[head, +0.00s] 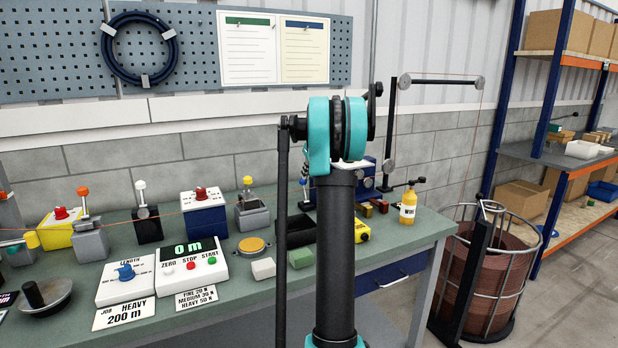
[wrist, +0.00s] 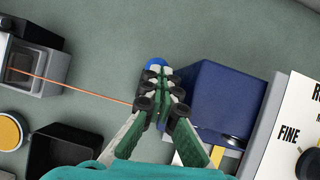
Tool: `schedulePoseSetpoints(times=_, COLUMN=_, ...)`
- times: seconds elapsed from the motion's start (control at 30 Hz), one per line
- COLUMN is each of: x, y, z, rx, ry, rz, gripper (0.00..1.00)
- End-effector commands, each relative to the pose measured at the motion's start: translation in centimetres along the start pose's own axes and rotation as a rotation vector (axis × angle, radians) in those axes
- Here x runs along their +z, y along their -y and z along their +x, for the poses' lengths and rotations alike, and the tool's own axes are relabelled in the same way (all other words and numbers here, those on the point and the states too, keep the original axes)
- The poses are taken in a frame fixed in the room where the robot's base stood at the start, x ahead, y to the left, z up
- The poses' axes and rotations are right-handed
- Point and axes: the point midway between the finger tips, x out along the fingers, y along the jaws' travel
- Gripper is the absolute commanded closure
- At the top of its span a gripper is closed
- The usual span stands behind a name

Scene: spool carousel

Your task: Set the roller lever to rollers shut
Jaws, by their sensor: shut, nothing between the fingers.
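My gripper (wrist: 158,78) is shut and empty, pointing down over the bench. In the head view its fingers (head: 306,165) show just left of my arm. A blue rounded knob (wrist: 153,62) shows right at the fingertips in the wrist view, partly hidden by them. I cannot tell whether they touch. It also shows in the head view (head: 303,182), below the fingers. A dark blue box (wrist: 222,100) stands just right of the fingers, largely hidden behind my arm in the head view (head: 368,184). No label naming the roller lever is readable, and the lever's setting cannot be told.
Levers with orange (head: 82,191), white (head: 141,186) and yellow (head: 247,180) knobs stand to the left. A black open bin (wrist: 65,150) and a white panel reading FINE (wrist: 292,125) flank the gripper. An orange wire (wrist: 85,90) runs in from the left.

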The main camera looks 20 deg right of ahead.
Motion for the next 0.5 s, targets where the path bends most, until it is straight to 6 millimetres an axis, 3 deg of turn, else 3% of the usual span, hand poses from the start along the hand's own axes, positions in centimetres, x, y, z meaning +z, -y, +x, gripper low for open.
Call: schedulePoseSetpoints(times=0.5, x=1.5, y=0.2, z=1.2, rx=0.0, ry=0.001, rz=0.0, gripper=1.0)
